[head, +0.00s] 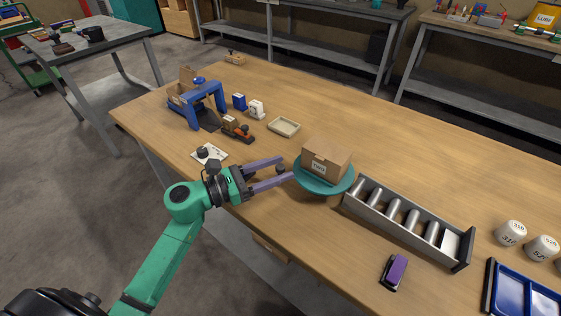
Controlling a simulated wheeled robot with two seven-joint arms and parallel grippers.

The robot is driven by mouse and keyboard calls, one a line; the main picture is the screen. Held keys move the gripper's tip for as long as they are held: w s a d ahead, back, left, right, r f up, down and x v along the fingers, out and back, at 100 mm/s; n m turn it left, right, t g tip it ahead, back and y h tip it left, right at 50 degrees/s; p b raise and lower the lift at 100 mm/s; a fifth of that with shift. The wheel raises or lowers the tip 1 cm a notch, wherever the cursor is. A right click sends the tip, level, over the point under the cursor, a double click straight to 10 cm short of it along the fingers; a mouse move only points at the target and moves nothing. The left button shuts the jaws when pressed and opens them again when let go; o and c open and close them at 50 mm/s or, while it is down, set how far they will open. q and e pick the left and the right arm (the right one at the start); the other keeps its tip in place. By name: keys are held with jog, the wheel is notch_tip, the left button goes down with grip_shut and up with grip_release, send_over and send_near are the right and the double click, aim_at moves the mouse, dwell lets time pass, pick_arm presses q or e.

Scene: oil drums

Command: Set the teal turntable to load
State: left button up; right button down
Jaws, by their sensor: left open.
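The teal turntable (335,189) is a round plate on the wooden table, in the middle of the head view. A brown cardboard box (326,162) with a white label sits on top of it. My left gripper (283,172) is open, with its two purple-grey fingers pointing right at the turntable's left edge. The fingertips are close to the rim; I cannot tell whether they touch it. No load mark on the turntable is readable. My right gripper is not in view.
A roller tray (402,222) stands just right of the turntable. A purple-topped block (397,270) lies near the front edge, with a blue tray (520,292) and white containers (511,233) at right. A blue press-like frame (198,106) and a cream dish (284,127) stand behind left.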

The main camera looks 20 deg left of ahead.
pick_arm(q)
jog(key=shift+w+d, duration=0.3)
jog(key=shift+d, duration=0.1)
grip_shut()
dwell(1.2)
